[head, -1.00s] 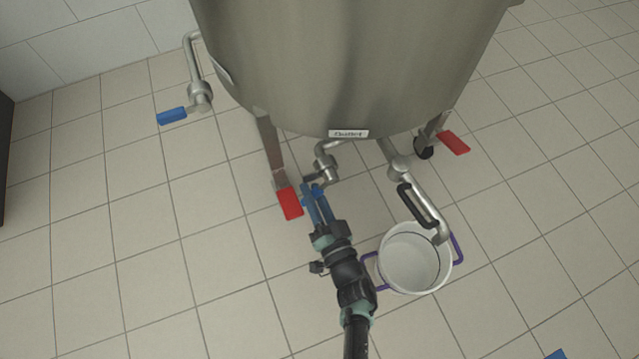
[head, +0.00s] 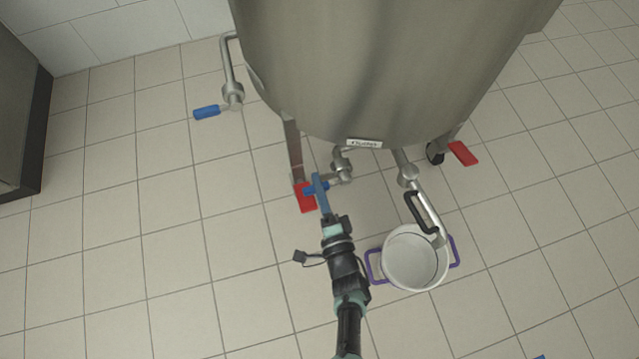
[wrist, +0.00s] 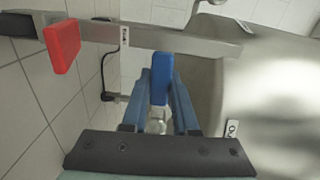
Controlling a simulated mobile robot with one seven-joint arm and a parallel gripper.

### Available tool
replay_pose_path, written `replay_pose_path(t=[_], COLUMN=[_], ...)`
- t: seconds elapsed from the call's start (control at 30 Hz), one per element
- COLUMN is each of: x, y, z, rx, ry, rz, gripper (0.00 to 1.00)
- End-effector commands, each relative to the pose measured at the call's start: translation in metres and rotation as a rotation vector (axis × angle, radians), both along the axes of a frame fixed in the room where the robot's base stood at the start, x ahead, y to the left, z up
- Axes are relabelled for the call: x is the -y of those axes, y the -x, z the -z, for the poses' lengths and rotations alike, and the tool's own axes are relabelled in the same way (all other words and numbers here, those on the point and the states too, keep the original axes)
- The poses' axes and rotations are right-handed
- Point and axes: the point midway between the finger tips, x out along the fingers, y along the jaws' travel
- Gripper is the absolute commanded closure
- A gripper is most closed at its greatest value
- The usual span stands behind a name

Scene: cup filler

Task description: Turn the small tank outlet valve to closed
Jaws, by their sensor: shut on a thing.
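The steel tank (head: 370,70) stands on legs, with a label above its outlet. The outlet valve (head: 342,169) is low under the tank's front edge. Its blue handle (head: 309,190) points left and slightly toward me. My gripper (head: 318,182) comes from the front and is shut on this handle. In the wrist view the blue handle (wrist: 162,78) sits between the two blue fingers of my gripper (wrist: 160,100). The fingers hide part of the handle in the head view.
A red pedal (head: 306,198) is at the tank leg just behind the handle; another red pedal (head: 462,153) is at the right. A white pot (head: 413,258) stands under a spout with a black handle (head: 421,212). Another blue-handled valve (head: 207,112) is at the left. Tiled floor is clear around.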

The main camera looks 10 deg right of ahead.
Motion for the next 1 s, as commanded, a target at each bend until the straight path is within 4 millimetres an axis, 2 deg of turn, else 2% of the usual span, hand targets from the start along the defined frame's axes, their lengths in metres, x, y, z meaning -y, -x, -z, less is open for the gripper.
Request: replay_pose_path(t=[0.67,0.7,0.8,0.87,1.0], x=[-0.0020,-0.0021,-0.0018,-0.0014,-0.0008], y=[-0.0003,-0.0003,-0.0004,-0.0005,-0.0005], z=[-0.0047,-0.0048,-0.0048,-0.0046,-0.0046], rx=[-0.001,-0.001,0.000,-0.001,-0.001], ry=[-0.068,-0.068,-0.067,-0.067,-0.066], rz=[-0.006,-0.006,-0.005,-0.004,-0.003], gripper=[1.00,0.71,0.53,0.43,0.43])
